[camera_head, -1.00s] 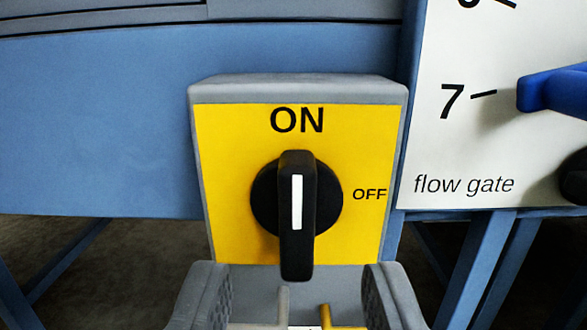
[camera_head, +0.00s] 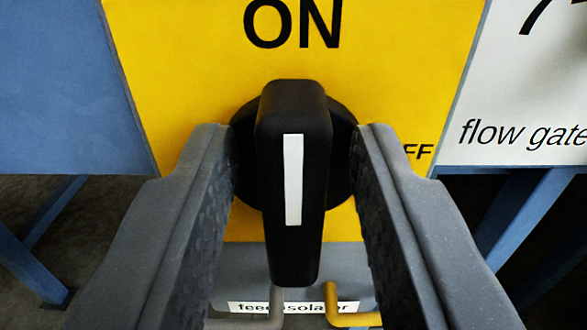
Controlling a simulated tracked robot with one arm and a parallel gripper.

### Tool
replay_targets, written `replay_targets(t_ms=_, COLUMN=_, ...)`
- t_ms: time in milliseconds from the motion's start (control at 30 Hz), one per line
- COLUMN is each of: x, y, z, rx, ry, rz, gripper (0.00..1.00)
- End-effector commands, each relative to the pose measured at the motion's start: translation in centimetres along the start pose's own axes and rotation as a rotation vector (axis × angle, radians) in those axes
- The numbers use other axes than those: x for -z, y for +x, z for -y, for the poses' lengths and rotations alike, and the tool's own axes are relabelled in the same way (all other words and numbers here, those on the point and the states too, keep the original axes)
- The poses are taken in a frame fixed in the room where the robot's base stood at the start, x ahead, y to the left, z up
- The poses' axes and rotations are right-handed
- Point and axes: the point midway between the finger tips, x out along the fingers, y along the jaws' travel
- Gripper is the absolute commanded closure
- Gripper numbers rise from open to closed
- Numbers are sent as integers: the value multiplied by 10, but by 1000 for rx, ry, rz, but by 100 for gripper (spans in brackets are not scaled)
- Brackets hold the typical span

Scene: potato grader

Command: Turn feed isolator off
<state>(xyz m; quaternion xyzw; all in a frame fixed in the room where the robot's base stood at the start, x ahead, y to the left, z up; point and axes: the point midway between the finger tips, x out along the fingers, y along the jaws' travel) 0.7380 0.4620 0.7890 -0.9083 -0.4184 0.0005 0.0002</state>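The feed isolator is a yellow plate (camera_head: 180,60) on a grey box, marked ON at the top and OFF at the right. Its black rotary handle (camera_head: 292,255) stands upright, with the white line (camera_head: 293,180) vertical towards ON. My gripper (camera_head: 295,150) is open, with one grey finger on each side of the handle. A gap shows between each finger and the handle. The right finger covers part of the OFF mark. The label (camera_head: 250,307) below the handle reads feed isolator, partly hidden by the handle.
The white flow gate panel (camera_head: 530,90) is close on the right. A blue machine panel (camera_head: 50,80) is on the left, with blue frame legs below. A grey hook (camera_head: 262,320) and a yellow hook (camera_head: 350,319) show at the bottom, below the handle.

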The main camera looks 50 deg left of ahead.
Motion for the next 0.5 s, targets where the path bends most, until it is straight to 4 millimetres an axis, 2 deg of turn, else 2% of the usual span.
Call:
replay_targets(t_ms=33, x=0, y=0, z=0, rx=0, ry=0, rz=0, gripper=84)
replay_targets(t_ms=100, x=0, y=0, z=0, rx=0, ry=0, rz=0, gripper=100)
replay_targets(t_ms=167, x=0, y=0, z=0, rx=0, ry=0, rz=0, gripper=100)
replay_targets(t_ms=200, x=0, y=-11, z=-11, rx=-3, ry=1, rz=0, gripper=100)
replay_targets(t_ms=300, x=0, y=-3, z=-4, rx=-2, ry=4, rz=-1, gripper=100)
replay_targets(t_ms=500, x=2, y=0, z=-2, rx=-2, ry=46, rz=-1, gripper=100)
